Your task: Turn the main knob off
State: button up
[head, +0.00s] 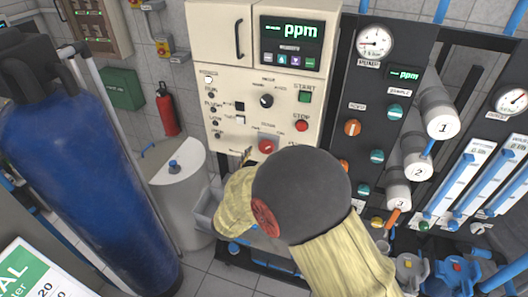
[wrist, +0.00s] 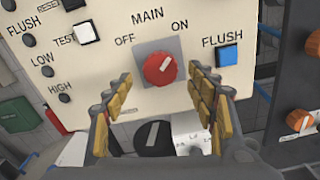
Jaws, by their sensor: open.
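The main knob (wrist: 157,70) is a round red knob on a grey square plate, on the cream control panel. In the wrist view its label MAIN is above, OFF to the left and ON to the right. Its pale pointer mark slants up and right, toward ON. My gripper (wrist: 161,84) is open, with its yellow-padded fingers on either side of the knob in the picture. I cannot tell whether they touch it. In the head view the knob (head: 266,146) shows just above my arm, which hides most of the gripper.
A blue FLUSH button (wrist: 229,56) sits close to the right finger. In the head view, a blue tank (head: 80,170) stands left and a dark panel with orange and teal valves (head: 352,128) is right.

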aim_at(265, 149)
jog(key=shift+x, duration=1.55)
jog(key=shift+c, duration=0.6)
jog(key=c, duration=1)
